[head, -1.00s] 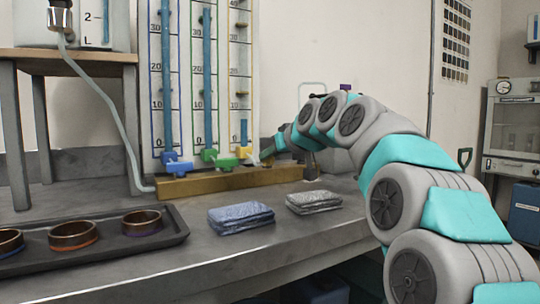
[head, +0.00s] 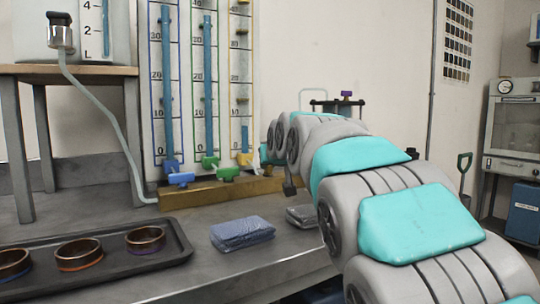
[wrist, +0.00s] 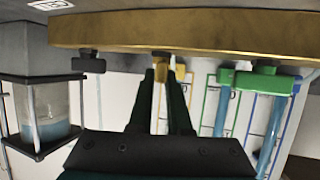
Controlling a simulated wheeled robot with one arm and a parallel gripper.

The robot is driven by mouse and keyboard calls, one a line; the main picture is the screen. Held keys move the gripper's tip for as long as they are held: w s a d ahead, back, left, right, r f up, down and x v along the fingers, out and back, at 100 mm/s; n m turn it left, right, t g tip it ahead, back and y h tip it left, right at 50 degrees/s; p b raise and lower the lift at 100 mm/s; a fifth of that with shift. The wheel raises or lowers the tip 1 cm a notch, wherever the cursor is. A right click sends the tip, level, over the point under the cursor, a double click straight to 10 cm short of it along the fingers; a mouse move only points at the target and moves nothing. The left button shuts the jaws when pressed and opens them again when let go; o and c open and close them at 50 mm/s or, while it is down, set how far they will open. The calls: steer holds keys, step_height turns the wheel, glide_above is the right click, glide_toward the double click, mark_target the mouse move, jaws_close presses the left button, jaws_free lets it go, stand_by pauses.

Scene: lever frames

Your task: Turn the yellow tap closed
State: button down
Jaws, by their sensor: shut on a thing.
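The yellow tap (head: 244,159) stands at the foot of the yellow-edged tube, on the wooden beam, in the head view. Its front is partly hidden by my arm. In the wrist view, the yellow tap (wrist: 181,70) shows at the fingertips of my gripper (wrist: 164,74). The dark fingers are shut on its handle, most of which they hide. I cannot tell the handle's exact angle. In the head view my gripper is hidden behind my own arm.
The green tap (head: 228,173) and blue tap (head: 181,179) are left of the yellow one. Grey-blue cloths (head: 242,233) lie in front of the wooden beam (head: 205,195). A dark tray (head: 183,245) with copper rings is at front left. A dark fitting (wrist: 92,65) is beside my gripper.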

steer(key=m+h+p, duration=0.1)
steer(key=h, duration=0.1)
steer(key=m+h+p, duration=0.3)
steer(key=m+h, duration=0.1)
steer(key=shift+a+r+t+p, duration=0.25)
steer(key=shift+a+t+p, duration=0.05)
steer(key=shift+p, duration=0.05)
steer(key=shift+a+f+m+g+h+p, duration=0.1)
steer(key=shift+a+m+g+h+p, duration=0.15)
steer(key=shift+m+h, duration=0.45)
steer(key=shift+f+m+g+h+p, duration=0.15)
steer(key=shift+m+h+p, duration=0.15)
steer(key=shift+m+h, duration=0.35)
steer(key=shift+w+m+h, duration=0.1)
steer(key=shift+m+h, duration=0.15)
steer(key=shift+h, duration=0.1)
steer(key=shift+a+m+g+h, duration=0.1)
steer(key=shift+m+g+h, duration=0.6)
steer(key=shift+m+h, duration=0.2)
steer(key=c, duration=0.9)
jaws_free()
steer(key=shift+o, duration=0.2)
steer(key=v, duration=0.7)
steer(key=shift+s+a, duration=0.25)
steer(key=shift+s, duration=0.05)
